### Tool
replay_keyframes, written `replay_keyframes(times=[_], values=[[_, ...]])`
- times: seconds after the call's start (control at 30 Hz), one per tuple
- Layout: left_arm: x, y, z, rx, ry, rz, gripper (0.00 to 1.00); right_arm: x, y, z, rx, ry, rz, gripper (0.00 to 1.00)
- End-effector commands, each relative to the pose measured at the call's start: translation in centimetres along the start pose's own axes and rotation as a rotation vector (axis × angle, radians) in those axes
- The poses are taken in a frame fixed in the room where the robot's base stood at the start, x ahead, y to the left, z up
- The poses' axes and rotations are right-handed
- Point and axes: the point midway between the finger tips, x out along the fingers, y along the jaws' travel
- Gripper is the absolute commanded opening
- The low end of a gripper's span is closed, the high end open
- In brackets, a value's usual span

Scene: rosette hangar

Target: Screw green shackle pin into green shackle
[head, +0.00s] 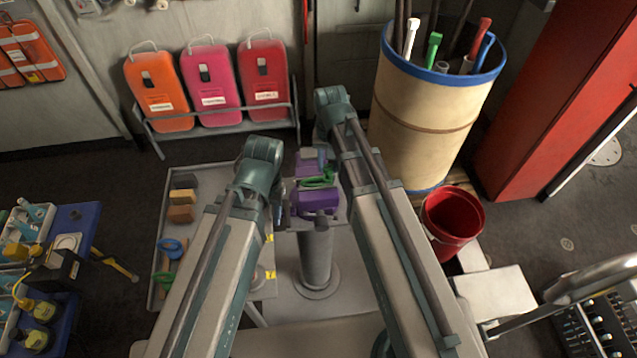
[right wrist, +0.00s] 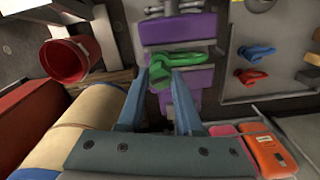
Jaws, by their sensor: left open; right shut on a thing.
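The green shackle (head: 322,181) lies in a purple vise (head: 318,201) on a grey pedestal in the head view. In the right wrist view the shackle (right wrist: 192,58) shows between the purple jaws. The green shackle pin (right wrist: 159,70) is at the shackle's left end there; how deep it sits in the shackle I cannot tell. My right gripper (right wrist: 161,75) is shut on the pin, its fingertips either side of the pin's head. My left gripper (head: 284,214) is open just left of the vise in the head view, partly hidden by its own arm.
A grey tray (head: 160,285) left of the vise holds blocks and a blue shackle (head: 172,247). A tan barrel (head: 425,115) and a red bucket (head: 452,222) stand close on the right. Orange, pink and red cases (head: 263,80) stand behind.

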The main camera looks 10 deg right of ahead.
Motion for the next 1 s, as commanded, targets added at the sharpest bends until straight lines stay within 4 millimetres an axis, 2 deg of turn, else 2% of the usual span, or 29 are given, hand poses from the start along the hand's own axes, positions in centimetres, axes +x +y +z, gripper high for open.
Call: replay_keyframes(times=[1.0], values=[[0.77, 0.07, -0.04, 0.0, 0.0, 0.0, 0.5, 0.77, 0.0, 0.01, 0.0, 0.0, 0.0, 0.0]])
